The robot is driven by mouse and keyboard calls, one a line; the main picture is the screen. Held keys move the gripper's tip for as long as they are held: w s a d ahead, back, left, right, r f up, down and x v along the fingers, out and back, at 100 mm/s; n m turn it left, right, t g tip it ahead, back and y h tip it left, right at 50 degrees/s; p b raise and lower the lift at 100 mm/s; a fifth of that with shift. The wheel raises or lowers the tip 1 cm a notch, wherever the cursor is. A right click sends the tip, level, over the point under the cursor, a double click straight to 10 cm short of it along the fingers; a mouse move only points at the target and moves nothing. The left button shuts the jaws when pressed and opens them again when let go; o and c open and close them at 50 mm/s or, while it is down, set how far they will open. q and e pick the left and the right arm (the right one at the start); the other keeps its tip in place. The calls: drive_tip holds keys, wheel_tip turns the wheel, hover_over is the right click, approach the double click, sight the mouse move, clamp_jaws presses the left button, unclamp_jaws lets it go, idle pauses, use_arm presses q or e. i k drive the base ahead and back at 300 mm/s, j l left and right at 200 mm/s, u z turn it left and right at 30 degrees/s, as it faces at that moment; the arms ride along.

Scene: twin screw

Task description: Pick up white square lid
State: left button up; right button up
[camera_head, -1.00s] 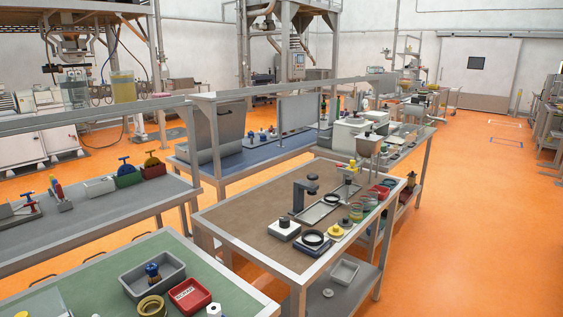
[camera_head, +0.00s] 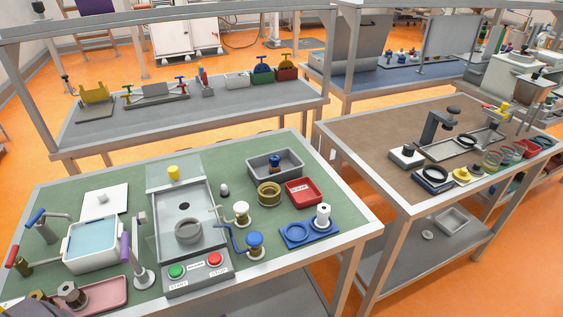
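The white square lid (camera_head: 101,200) lies flat on the green-topped table (camera_head: 140,175), toward its left back. It has a small pale knob in its middle. A white square tub (camera_head: 92,262) with light blue contents stands open just in front of the lid, apart from it. Neither of my grippers shows in the head view.
A grey machine with a green and a red button (camera_head: 197,273) stands right of the tub. A purple-handled post (camera_head: 139,268), a red-handled valve (camera_head: 20,262) and a pink tray (camera_head: 100,294) crowd the tub. Green surface is clear behind the lid.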

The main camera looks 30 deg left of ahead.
sight(111, 199)
drive_tip(key=u, duration=2.1)
drive_tip(key=i+j, duration=0.15)
drive_tip(key=j, duration=0.2)
drive_tip(key=i+j, duration=0.15)
drive_tip(key=j, duration=0.25)
drive_tip(key=i+j, duration=0.2)
drive_tip(key=j, duration=0.15)
drive_tip(key=i+j, duration=0.15)
drive_tip(key=j, duration=0.2)
drive_tip(key=i+j, duration=0.15)
drive_tip(key=j, duration=0.2)
drive_tip(key=i+j+z, duration=0.35)
drive_tip(key=j, duration=0.35)
drive_tip(key=j+z, duration=0.3)
drive_tip(key=j, duration=0.4)
drive_tip(key=i+j+z, duration=0.1)
drive_tip(key=j+z, duration=0.25)
drive_tip(key=j, duration=0.45)
